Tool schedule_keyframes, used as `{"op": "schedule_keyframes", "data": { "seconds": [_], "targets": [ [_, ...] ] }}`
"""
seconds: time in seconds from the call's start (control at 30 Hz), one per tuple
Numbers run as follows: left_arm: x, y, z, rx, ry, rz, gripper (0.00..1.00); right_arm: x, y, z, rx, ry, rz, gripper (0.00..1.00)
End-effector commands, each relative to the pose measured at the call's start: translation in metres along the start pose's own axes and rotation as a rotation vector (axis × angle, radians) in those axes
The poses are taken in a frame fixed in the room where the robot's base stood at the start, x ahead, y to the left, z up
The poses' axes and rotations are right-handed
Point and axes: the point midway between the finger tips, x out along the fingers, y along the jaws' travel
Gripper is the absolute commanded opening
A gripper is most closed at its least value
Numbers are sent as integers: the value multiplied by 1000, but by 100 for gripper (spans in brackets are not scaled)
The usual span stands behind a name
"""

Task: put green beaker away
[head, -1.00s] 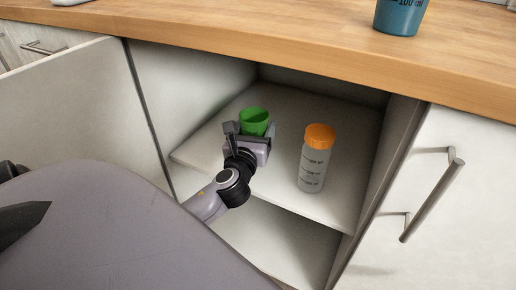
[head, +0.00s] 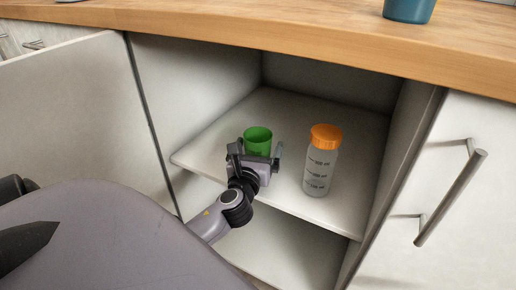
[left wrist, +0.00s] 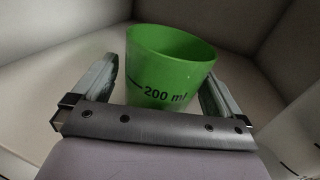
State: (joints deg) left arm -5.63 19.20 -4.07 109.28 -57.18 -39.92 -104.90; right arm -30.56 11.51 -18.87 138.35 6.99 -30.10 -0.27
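The green beaker (head: 258,140) is upright inside the open cabinet, over the front left part of the upper shelf (head: 215,150). Its base is hidden behind my gripper in the head view. My left gripper (head: 257,154) is around the beaker, one finger on each side. In the left wrist view the beaker (left wrist: 168,65), marked 200 ml, stands between the fingers of the left gripper (left wrist: 160,85), with a gap showing at its left side. The fingers look open. My right gripper is not in view.
A clear bottle with an orange cap (head: 320,160) stands on the shelf right of the beaker. A blue beaker (head: 408,10) is on the wooden countertop (head: 300,40) above. The cabinet door (head: 80,110) is open on the left. The shelf behind the beaker is clear.

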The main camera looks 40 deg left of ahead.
Motion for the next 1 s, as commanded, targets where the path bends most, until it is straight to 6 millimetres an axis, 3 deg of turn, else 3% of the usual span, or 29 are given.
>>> {"op": "schedule_keyframes", "data": {
  "seconds": [0.37, 1.0],
  "targets": [
    [-4, 0, 3, -1, 3, -1, 99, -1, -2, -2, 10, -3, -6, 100],
    [-108, 0, 3, -1, 2, -1, 99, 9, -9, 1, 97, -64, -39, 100]
  ]
}}
